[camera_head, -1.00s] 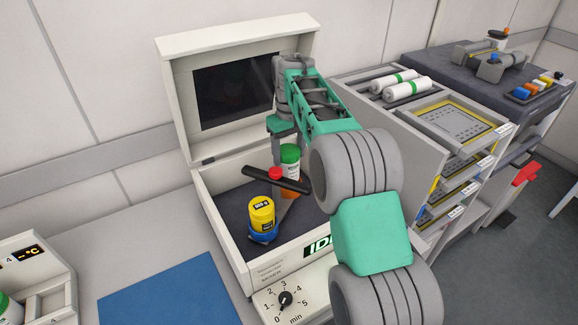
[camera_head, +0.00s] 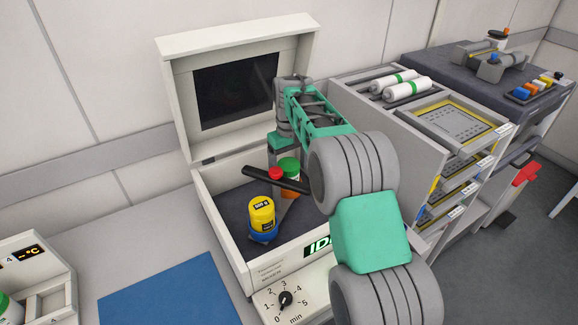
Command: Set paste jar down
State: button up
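The paste jar (camera_head: 289,164) has a green lid and shows a bit of orange lower down. It is upright inside the open machine (camera_head: 219,223), behind a black bar with a red knob (camera_head: 275,174) that hides its middle. My gripper (camera_head: 284,143) points down at the jar's lid from above. Its fingertips are mostly hidden, but the jar has moved down with it, so it is shut on the jar. Whether the jar's base touches a holder is hidden. A yellow jar (camera_head: 262,212) sits in a blue holder (camera_head: 263,236) at the front left of the bay.
The machine's raised lid (camera_head: 170,75) stands behind my gripper. A grey rack (camera_head: 385,135) with white, green-banded cylinders stands close on the right. A blue mat (camera_head: 165,296) lies on the bench at the front left. The timer dial (camera_head: 285,298) is at the machine's front.

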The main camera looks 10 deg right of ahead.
notch_tip(320, 180, up, 12)
jog(key=s+r, duration=0.2)
jog(key=s, duration=0.5)
jog(key=s+f+m+t, duration=0.1)
jog(key=s+f, duration=0.4)
jog(key=s, duration=0.6)
jog(key=s+f+m+t, duration=0.2)
jog(key=s+f, duration=0.3)
jog(key=s, duration=0.5)
jog(key=shift+s+a+f, duration=0.15)
jog(key=shift+s, duration=0.25)
jog(key=shift+c, duration=0.2)
